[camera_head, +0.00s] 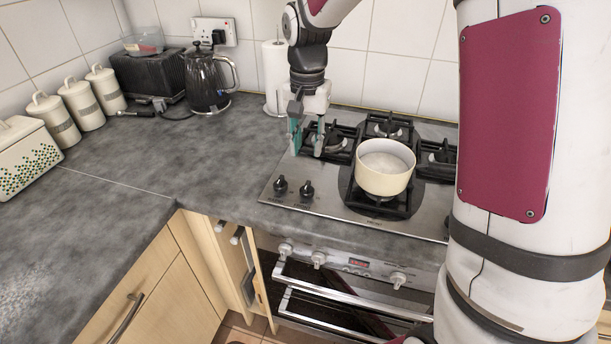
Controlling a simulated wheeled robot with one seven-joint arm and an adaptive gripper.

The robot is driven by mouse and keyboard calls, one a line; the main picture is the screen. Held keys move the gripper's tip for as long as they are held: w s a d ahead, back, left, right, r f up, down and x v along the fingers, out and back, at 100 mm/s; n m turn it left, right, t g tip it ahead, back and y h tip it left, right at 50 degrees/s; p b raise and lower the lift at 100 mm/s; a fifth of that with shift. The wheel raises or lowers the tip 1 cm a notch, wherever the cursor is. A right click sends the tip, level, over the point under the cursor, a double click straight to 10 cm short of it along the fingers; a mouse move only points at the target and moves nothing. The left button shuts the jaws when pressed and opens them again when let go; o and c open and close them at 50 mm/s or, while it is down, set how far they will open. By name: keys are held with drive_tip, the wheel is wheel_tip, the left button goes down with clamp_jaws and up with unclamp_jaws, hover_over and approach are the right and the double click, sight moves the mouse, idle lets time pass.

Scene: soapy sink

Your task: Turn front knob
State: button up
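Two black knobs stand on the left front part of the steel hob (330,205): a left knob (280,185) and a right knob (306,190). I cannot tell for sure which one is the front knob. The oven panel below also has light-coloured knobs, with one left knob (285,250), one middle knob (318,259) and one right knob (398,280). My gripper (307,153) points down over the hob's back left part, above and behind the two black knobs in the picture. Its two fingers are apart with nothing between them. It appears clear of the knobs.
A cream pot (385,168) stands on the front burner, right of the knobs. Black pan supports (440,158) cover the burners. A paper roll (275,75) and black kettle (207,82) stand behind. The worktop (170,160) left of the hob is clear.

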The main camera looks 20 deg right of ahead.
sight(307, 185)
wheel_tip(307, 185, down, 11)
drive_tip(key=shift+s+f+p, duration=0.1)
drive_tip(key=shift+p, duration=0.2)
clamp_jaws()
